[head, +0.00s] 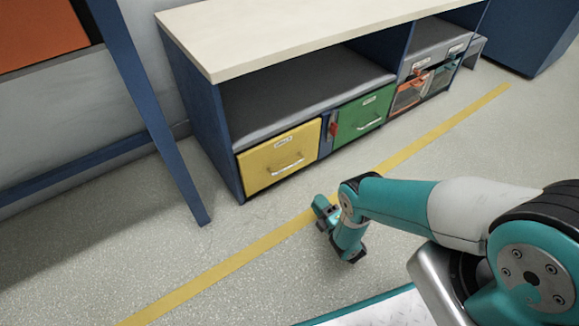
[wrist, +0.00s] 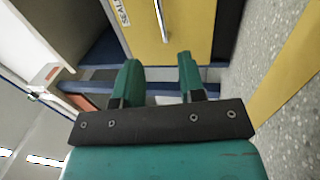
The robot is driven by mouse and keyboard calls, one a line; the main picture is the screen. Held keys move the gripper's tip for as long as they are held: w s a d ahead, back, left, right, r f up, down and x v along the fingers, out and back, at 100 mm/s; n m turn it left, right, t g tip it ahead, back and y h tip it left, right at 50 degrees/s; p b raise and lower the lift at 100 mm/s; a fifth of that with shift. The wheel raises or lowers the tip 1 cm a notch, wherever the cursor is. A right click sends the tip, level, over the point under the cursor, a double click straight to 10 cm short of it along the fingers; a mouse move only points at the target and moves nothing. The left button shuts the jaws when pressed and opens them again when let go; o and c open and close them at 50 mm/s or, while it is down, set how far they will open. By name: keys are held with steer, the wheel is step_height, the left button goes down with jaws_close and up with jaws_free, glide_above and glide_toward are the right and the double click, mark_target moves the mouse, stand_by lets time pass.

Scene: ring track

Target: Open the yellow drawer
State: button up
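The yellow drawer (head: 279,160) is at the lower left of the workbench and looks shut, its front flush with the unit. Its pale bar handle (head: 288,167) crosses the front. In the wrist view the yellow drawer front (wrist: 185,30) fills the top middle, with its handle (wrist: 160,20) upright in the picture. My gripper (head: 322,203) is in front of the bench, apart from the drawer. In the wrist view my gripper (wrist: 158,75) has its two green fingers spread, with nothing between them.
A green drawer (head: 362,117) is right of the yellow one, with a red item (head: 333,129) between them. Clear-fronted bins (head: 410,92) are further right. A blue table leg (head: 150,110) stands at left. A yellow line (head: 240,262) crosses open floor.

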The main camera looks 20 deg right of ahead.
steer(key=b, duration=0.9)
glide_toward(290, 166)
steer(key=x, duration=0.5)
steer(key=f+x, duration=0.1)
steer(key=x, duration=0.1)
steer(key=shift+w+a, duration=0.2)
steer(key=shift+w, duration=0.3)
steer(key=shift+w+a+r+b, duration=0.15)
steer(key=shift+w+r+b, duration=0.1)
steer(key=shift+w+b, duration=0.35)
steer(key=shift+w+a+r+b, duration=0.15)
steer(key=shift+w+r+b, duration=0.15)
steer(key=shift+w+b, duration=0.25)
jaws_close()
